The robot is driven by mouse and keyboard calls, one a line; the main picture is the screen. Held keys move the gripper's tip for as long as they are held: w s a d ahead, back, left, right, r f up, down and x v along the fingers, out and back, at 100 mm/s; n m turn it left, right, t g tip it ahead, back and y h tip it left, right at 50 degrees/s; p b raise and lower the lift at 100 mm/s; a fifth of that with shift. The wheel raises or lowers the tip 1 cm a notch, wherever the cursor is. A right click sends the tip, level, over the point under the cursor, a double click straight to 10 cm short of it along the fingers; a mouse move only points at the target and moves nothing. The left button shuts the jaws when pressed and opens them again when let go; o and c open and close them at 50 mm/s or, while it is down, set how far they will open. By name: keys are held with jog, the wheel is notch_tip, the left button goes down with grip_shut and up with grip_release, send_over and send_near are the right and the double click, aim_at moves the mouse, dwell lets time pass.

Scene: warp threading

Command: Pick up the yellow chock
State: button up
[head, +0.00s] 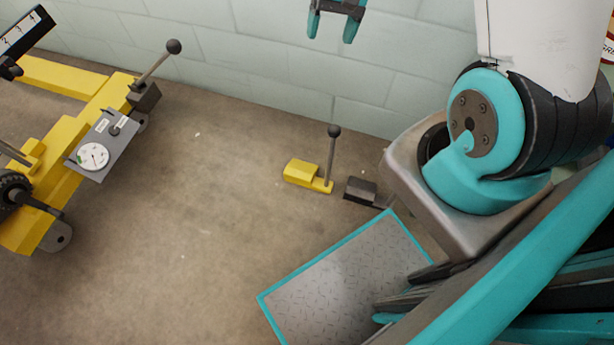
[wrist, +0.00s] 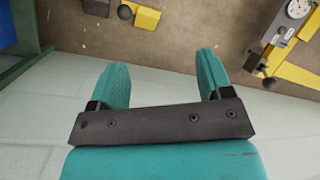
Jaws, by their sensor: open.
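The yellow chock (head: 302,172) lies on the brown floor near the wall in the head view, with an upright dark rod and ball knob (head: 334,131) at its right end. In the wrist view the yellow chock (wrist: 147,17) shows at the top, beyond the fingertips, its ball knob in front of it. My gripper (head: 334,35) is at the top of the head view, high against the wall and apart from the chock. In the wrist view my gripper (wrist: 160,75) has its two teal fingers spread wide, with nothing between them.
A dark block (head: 360,190) lies just right of the chock. A yellow wheeled frame with a dial gauge (head: 93,156) stands at left. The pale block wall (head: 270,70) runs behind. The floor between chock and frame is clear.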

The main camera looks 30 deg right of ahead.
jog(key=s+d+f+m+b, duration=0.15)
jog(key=d+f, duration=0.25)
jog(key=f, duration=0.4)
jog(key=d+f+m+b, duration=0.2)
jog(key=d+f+b, duration=0.15)
jog(key=f, duration=0.45)
jog(key=b, duration=0.2)
send_near(334, 130)
notch_tip(334, 130, down, 6)
jog(key=shift+y, duration=0.4)
jog(key=shift+b+x, duration=0.9)
jog(key=shift+x, duration=2.05)
jog(key=shift+w, duration=0.15)
grip_shut()
